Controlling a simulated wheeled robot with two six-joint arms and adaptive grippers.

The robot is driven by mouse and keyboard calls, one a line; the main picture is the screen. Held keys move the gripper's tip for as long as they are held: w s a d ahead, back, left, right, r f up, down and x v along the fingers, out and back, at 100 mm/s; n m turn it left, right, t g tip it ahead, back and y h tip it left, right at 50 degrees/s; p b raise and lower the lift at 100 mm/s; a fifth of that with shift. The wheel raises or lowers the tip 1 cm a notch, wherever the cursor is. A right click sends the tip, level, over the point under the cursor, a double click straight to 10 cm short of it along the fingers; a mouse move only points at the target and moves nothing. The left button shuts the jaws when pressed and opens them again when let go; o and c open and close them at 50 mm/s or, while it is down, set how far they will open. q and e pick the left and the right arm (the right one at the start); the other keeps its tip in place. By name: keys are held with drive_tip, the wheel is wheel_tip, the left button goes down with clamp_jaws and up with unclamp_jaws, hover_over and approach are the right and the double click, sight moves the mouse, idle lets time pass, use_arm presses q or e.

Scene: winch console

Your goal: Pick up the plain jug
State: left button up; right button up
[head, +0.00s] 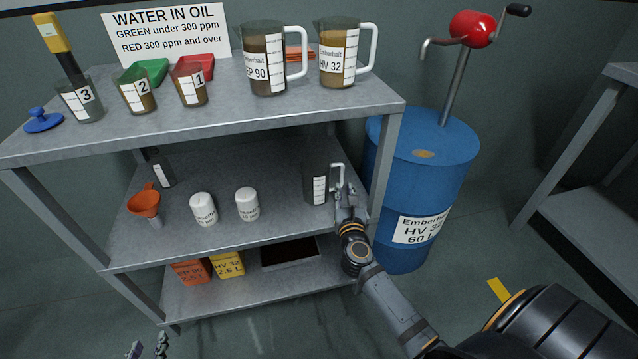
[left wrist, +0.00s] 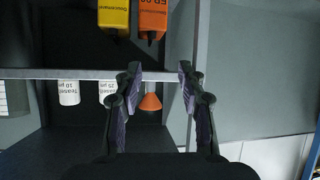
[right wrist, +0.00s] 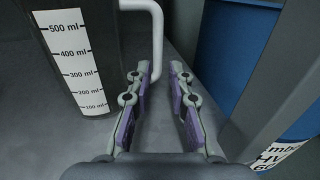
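The plain jug (head: 316,186) is dark and see-through, with a white scale strip and a white handle. It stands upright at the right end of the middle shelf (head: 280,165). In the right wrist view the jug (right wrist: 75,60) is at the left, its handle (right wrist: 157,35) just beyond the fingertips. My right gripper (head: 346,189) is open beside the handle; it also shows in the right wrist view (right wrist: 157,72). I cannot tell whether it touches the handle. My left gripper (head: 148,348) is low at the left, open and empty in the left wrist view (left wrist: 160,72).
Labelled jugs EP 90 (head: 262,75) and HV 32 (head: 334,70) stand on the top shelf. White bottles (head: 204,210) and an orange funnel (head: 144,204) share the middle shelf. The shelf post (head: 386,150) and blue drum (head: 425,170) are right of the jug.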

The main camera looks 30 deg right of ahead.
sight(342, 181)
drive_tip(key=b+x, duration=0.1)
drive_tip(key=x, duration=0.3)
drive_tip(key=shift+w+r, duration=0.1)
drive_tip(key=shift+w, duration=0.35)
use_arm(q)
drive_tip(key=w+r+t, duration=0.4)
drive_tip(key=r, duration=0.5)
drive_tip(key=shift+w+a+r+t, duration=0.2)
drive_tip(key=shift+r+t, duration=0.15)
drive_tip(key=shift+t, duration=0.05)
use_arm(e)
clamp_jaws()
